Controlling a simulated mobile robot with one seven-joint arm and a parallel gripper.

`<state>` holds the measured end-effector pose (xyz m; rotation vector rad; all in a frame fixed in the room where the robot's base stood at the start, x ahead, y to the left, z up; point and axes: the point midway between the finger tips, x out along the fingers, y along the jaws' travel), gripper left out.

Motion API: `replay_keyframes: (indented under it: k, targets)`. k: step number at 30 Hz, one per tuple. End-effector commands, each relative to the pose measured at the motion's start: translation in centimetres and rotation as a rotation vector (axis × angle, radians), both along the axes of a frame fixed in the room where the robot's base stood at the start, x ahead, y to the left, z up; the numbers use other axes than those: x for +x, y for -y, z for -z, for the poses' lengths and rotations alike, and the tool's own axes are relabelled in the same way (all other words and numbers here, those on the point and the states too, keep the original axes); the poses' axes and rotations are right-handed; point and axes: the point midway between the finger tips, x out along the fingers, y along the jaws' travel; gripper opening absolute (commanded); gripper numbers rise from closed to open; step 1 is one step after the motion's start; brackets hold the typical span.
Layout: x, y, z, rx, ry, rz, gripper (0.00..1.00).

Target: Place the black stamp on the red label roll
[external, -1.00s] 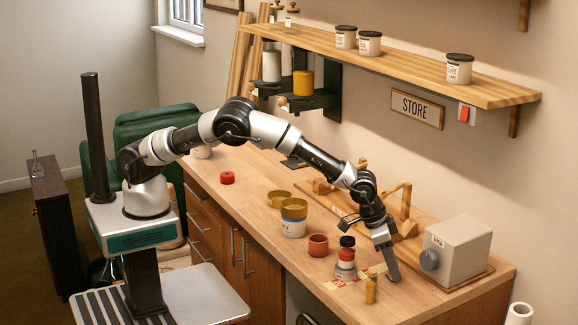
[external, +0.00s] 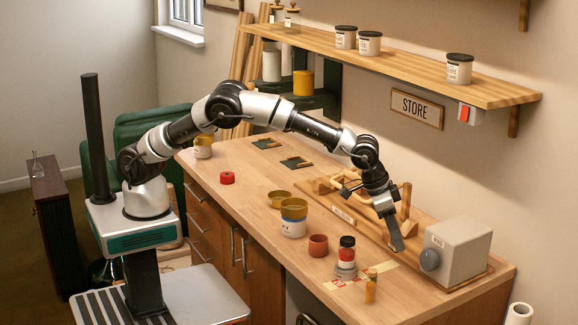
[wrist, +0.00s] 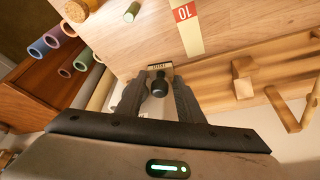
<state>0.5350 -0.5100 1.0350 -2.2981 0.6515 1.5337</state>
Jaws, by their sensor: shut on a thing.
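The black stamp (wrist: 160,88) shows in the wrist view as a dark round knob over a small pale labelled base. My gripper (wrist: 165,84) is shut on it, one finger on either side. In the external view my gripper (external: 397,243) points down above the right part of the bench, left of a grey box; the stamp cannot be made out there. The red label roll (external: 227,178) looks to be the small red ring lying flat on the bench at the left, well away from my gripper. It is not seen in the wrist view.
A yellow-topped white jar (external: 293,220) is farther left. A wooden rack (external: 405,204) and grey box (external: 457,251) are close by.

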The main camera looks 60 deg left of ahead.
Motion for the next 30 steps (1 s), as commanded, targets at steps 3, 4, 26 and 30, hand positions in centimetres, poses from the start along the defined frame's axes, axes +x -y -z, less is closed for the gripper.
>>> replay_keyframes:
  k: [3, 4, 26, 30]
  targets:
    - [0.0, -0.1, -0.6, 0.002, -0.001, 0.0, 0.13]
    - [0.0, -0.1, -0.7, 0.002, -0.001, 0.0, 0.13]
    - [2.6, -3.9, -9.5, 0.003, 0.002, -0.062, 0.13]
    - [4.6, -7.2, -9.8, 0.004, 0.004, -0.115, 0.13]
